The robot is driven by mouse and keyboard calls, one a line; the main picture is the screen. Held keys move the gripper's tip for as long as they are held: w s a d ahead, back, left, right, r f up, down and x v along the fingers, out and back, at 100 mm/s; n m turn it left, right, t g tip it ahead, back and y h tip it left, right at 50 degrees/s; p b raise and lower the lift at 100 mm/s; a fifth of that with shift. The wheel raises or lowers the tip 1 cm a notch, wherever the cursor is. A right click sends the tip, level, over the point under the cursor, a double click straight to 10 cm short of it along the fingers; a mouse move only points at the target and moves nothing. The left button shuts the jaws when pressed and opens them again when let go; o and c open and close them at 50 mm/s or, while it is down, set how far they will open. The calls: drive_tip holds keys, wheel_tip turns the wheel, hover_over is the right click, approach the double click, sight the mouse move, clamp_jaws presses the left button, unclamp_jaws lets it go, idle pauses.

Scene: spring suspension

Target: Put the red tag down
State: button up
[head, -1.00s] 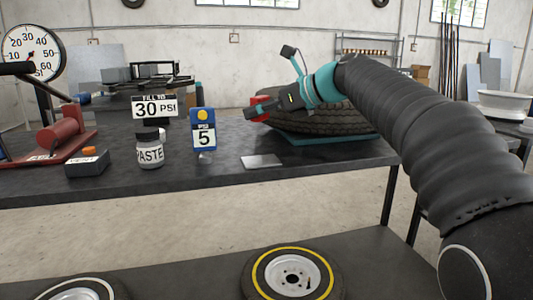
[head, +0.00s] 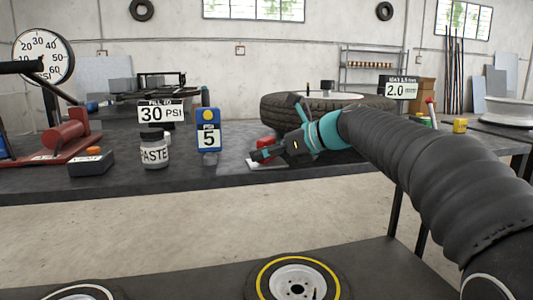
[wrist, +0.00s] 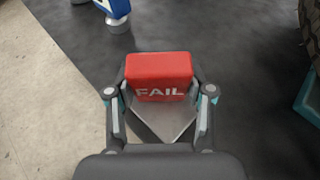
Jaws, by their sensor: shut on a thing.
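The red tag (wrist: 158,75) reads "FAIL" and sits between the two fingers of my gripper (wrist: 158,100) in the wrist view. My gripper is shut on it. In the head view the red tag (head: 267,144) is partly hidden behind my gripper (head: 265,152), low over the bench top near its front edge. A pale metal plate (wrist: 150,129) lies under the tag in the wrist view. It also shows below the gripper in the head view (head: 258,166). I cannot tell whether the tag touches the plate.
A "2.0" sign (head: 401,88) stands farther right. The bench front edge is close.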

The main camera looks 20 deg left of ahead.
drive_tip(key=shift+f, duration=0.1)
drive_tip(key=o, duration=1)
drive_tip(key=shift+o, duration=0.2)
drive_tip(key=shift+r, duration=0.2)
drive_tip(key=p+v, duration=0.1)
drive_tip(key=v, duration=1.1)
drive_tip(key=shift+d+f, duration=0.1)
drive_tip(key=shift+f, duration=0.05)
